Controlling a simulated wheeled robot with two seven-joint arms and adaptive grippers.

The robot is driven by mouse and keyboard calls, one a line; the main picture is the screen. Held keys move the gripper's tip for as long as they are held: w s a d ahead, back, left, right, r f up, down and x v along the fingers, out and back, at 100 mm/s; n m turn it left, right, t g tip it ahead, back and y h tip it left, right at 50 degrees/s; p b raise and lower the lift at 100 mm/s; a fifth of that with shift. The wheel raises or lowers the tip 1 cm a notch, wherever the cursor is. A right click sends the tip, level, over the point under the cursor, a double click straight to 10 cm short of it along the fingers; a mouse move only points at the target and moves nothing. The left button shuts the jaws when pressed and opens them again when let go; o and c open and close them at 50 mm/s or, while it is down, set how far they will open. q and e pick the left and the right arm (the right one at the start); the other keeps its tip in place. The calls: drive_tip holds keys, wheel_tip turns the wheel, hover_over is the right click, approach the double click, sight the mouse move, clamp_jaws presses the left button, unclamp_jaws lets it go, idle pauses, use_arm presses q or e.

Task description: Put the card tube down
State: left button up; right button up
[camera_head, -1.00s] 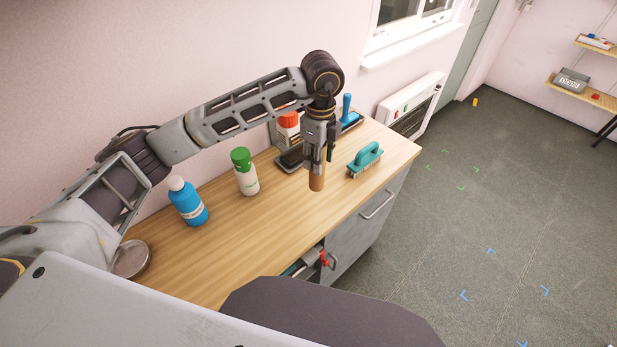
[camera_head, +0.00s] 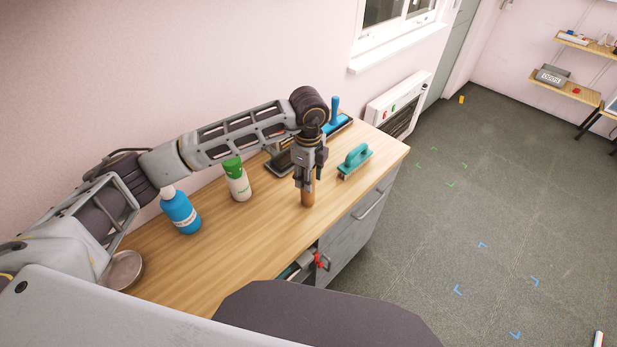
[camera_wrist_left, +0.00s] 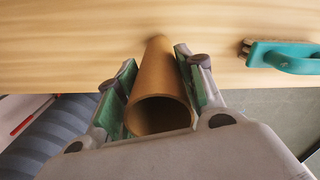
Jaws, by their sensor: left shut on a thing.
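The brown card tube (camera_head: 307,198) is upright in my left gripper (camera_head: 307,186), at the front part of the wooden worktop. In the left wrist view the tube (camera_wrist_left: 158,90) shows its open round end toward the camera, between the two green-padded fingers of my left gripper (camera_wrist_left: 160,85). The fingers are shut on it. The tube's lower end is at or very near the worktop (camera_head: 220,255); I cannot tell whether it touches. My right gripper is not in view.
A teal brush (camera_head: 355,160) lies right of the tube. A green-capped bottle (camera_head: 238,183), a blue bottle (camera_head: 181,212) and a metal dish (camera_head: 122,270) stand to the left. A dark tray (camera_head: 280,165) is behind. The worktop's front edge is close to the tube.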

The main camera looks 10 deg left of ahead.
use_arm(q)
drive_tip(key=shift+f, duration=0.6)
drive_tip(key=o, duration=0.8)
drive_tip(key=shift+c, duration=0.2)
drive_tip(key=shift+r, duration=0.2)
